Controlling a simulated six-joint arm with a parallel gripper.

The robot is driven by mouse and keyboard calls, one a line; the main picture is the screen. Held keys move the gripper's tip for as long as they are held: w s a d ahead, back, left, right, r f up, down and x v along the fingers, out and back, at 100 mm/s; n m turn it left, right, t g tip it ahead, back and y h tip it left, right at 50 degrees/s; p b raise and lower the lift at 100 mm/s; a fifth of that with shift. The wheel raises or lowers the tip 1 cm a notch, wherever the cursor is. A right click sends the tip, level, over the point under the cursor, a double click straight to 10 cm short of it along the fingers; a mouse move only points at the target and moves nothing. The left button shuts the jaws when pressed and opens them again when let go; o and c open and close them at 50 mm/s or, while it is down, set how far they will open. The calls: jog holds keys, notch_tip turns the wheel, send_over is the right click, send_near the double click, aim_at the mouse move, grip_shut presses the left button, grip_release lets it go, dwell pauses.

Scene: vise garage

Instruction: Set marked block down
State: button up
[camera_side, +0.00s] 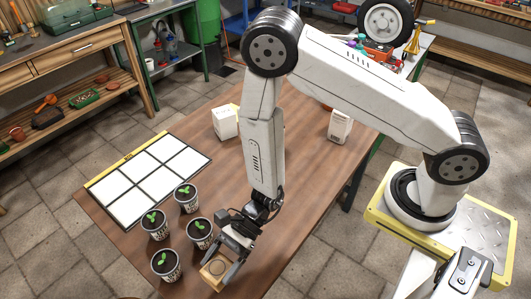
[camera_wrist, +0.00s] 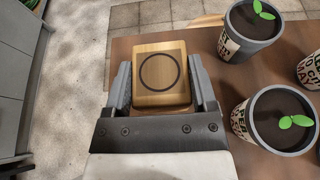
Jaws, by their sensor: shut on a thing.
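The marked block (camera_wrist: 162,72) is a wooden block with a dark ring on its top face. It also shows at the table's front edge in the side view (camera_side: 216,268). My gripper (camera_wrist: 162,90) is shut on the block, with one finger on each side of it; in the side view my gripper (camera_side: 228,262) points down near the front corner. I cannot tell whether the block touches the table (camera_side: 265,215) or hangs just above it.
Several potted seedlings (camera_side: 200,233) stand close to the left of my gripper. A white six-panel board (camera_side: 148,176) lies beyond them. A white box (camera_side: 225,122) and a small white device (camera_side: 340,126) stand farther back. The table's middle right is clear.

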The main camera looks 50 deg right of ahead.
aim_at(222, 271)
jog(key=shift+f, duration=1.75)
jog(key=shift+f, duration=0.1)
jog(key=o, duration=1.2)
jog(key=shift+d, duration=0.1)
jog(key=shift+v, duration=6)
